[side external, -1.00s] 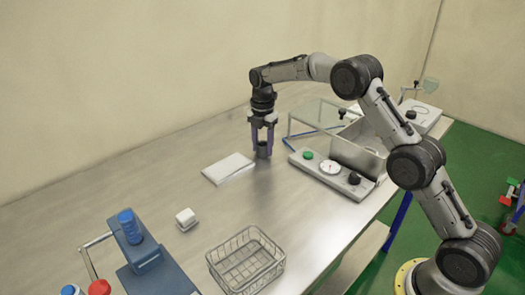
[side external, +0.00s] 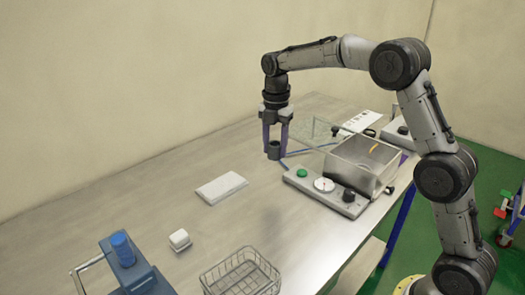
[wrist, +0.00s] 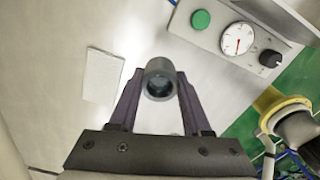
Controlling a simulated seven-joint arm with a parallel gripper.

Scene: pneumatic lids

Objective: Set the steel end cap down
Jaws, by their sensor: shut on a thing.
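The steel end cap (side external: 274,152) is a small dark grey cylinder held between the purple fingertips of my gripper (side external: 275,145). In the wrist view the end cap (wrist: 160,82) sits between the two fingertips (wrist: 160,85), with a round hollow end facing the camera. My gripper points down and is shut on the cap. The cap appears to be a little above the table (side external: 150,190), left of the control panel and behind the white pad. The gap under it is hard to judge.
A white pad (side external: 222,187) lies to the front left. The panel with a green button (side external: 302,172), gauge and black knob stands close on the right, beside a metal box (side external: 362,165) and clear panel. A wire basket (side external: 240,278) and a white block (side external: 180,239) are nearer.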

